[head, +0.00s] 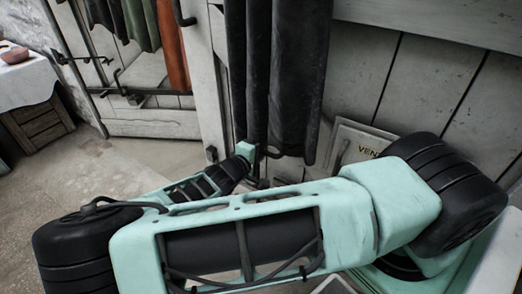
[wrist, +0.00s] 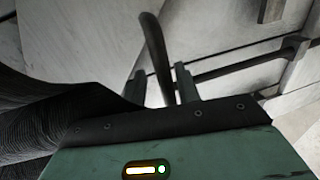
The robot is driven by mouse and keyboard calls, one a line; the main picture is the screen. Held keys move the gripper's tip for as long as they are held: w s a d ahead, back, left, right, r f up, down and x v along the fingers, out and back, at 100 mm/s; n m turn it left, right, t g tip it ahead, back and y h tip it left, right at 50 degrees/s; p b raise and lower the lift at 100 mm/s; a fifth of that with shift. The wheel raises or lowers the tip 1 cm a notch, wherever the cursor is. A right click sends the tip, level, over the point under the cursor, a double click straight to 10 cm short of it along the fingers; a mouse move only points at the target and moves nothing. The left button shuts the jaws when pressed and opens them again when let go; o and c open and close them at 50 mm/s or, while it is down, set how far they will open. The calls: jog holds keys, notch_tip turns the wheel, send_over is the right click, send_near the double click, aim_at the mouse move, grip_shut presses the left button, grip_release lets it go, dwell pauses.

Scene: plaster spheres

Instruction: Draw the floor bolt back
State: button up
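The floor bolt shows in the wrist view as a dark curved handle (wrist: 155,48) and a dark rod (wrist: 240,66) running to the right. My gripper (wrist: 164,86) has its two fingers apart, with the handle's lower part between them and gaps visible on both sides. Contact with either finger cannot be seen. In the head view my gripper (head: 246,152) is low beside the door post, below dark hanging cloth. A small dark piece of the bolt (head: 273,154) shows just right of it; the rest is hidden by my gripper and arm.
Dark cloth (head: 285,80) hangs close above my gripper, and dark ribbed fabric (wrist: 40,115) fills the left of the wrist view. A framed sign (head: 358,145) leans on the plank wall at right. Open floor (head: 50,205) lies left; a cloth-covered table (head: 28,80) stands farther left.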

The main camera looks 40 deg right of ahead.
jog(key=shift+a, duration=0.1)
jog(key=p+v, duration=0.1)
jog(key=v, duration=1.6)
jog(key=shift+p, duration=0.4)
jog(key=shift+s+r, duration=0.1)
